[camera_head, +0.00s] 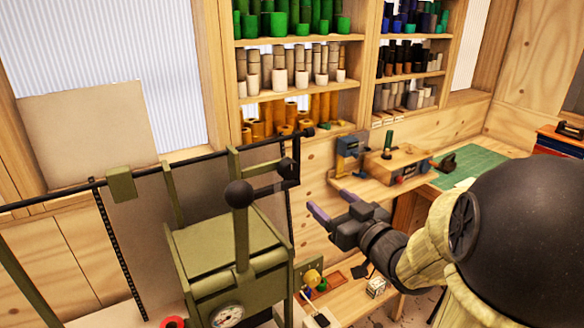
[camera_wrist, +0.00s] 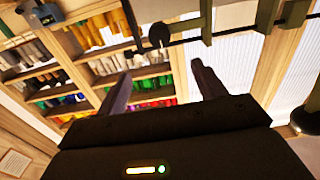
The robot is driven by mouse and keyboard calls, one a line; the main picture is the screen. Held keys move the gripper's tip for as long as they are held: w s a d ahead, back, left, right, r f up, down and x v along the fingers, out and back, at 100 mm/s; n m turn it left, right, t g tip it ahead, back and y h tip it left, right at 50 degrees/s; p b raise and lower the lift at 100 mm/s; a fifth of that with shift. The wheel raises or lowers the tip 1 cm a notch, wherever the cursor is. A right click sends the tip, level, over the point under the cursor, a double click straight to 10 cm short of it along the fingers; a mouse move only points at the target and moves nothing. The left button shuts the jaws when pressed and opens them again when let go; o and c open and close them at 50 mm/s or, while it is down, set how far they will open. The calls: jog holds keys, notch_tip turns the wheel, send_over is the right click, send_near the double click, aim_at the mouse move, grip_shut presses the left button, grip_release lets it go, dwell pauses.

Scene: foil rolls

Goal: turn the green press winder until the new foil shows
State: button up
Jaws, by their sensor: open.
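The green press (camera_head: 225,250) stands left of my gripper in the head view, with an upright lever topped by a black ball (camera_head: 239,193) and a round dial (camera_head: 228,315). A black bar runs across above it, with a dark crank-like end (camera_head: 288,168) at the right that looks like the winder. A dull grey-brown sheet (camera_head: 150,225) hangs behind the press; I cannot tell whether it is foil. My gripper (camera_head: 329,203) is open and empty, right of the press and apart from it. In the wrist view its fingers (camera_wrist: 161,70) are spread, with a dark round knob (camera_wrist: 160,35) beyond them.
Shelves of coloured rolls (camera_head: 290,60) stand at the back. A wooden bench with a blue device (camera_head: 348,150) and a green mat (camera_head: 470,168) lies behind my arm. A yellow knob (camera_head: 312,275) and a small die-like cube (camera_head: 376,287) sit low, right of the press.

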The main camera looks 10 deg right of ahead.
aim_at(291, 170)
jog(key=p+x, duration=1)
jog(key=x, duration=0.5)
jog(key=shift+w+a+p, duration=0.1)
jog(key=shift+w+p, duration=0.1)
jog(key=shift+p, duration=0.2)
jog(key=shift+w+a+f, duration=0.1)
jog(key=shift+w, duration=0.35)
jog(key=shift+s, duration=0.2)
jog(key=shift+c, duration=0.2)
jog(key=c, duration=0.9)
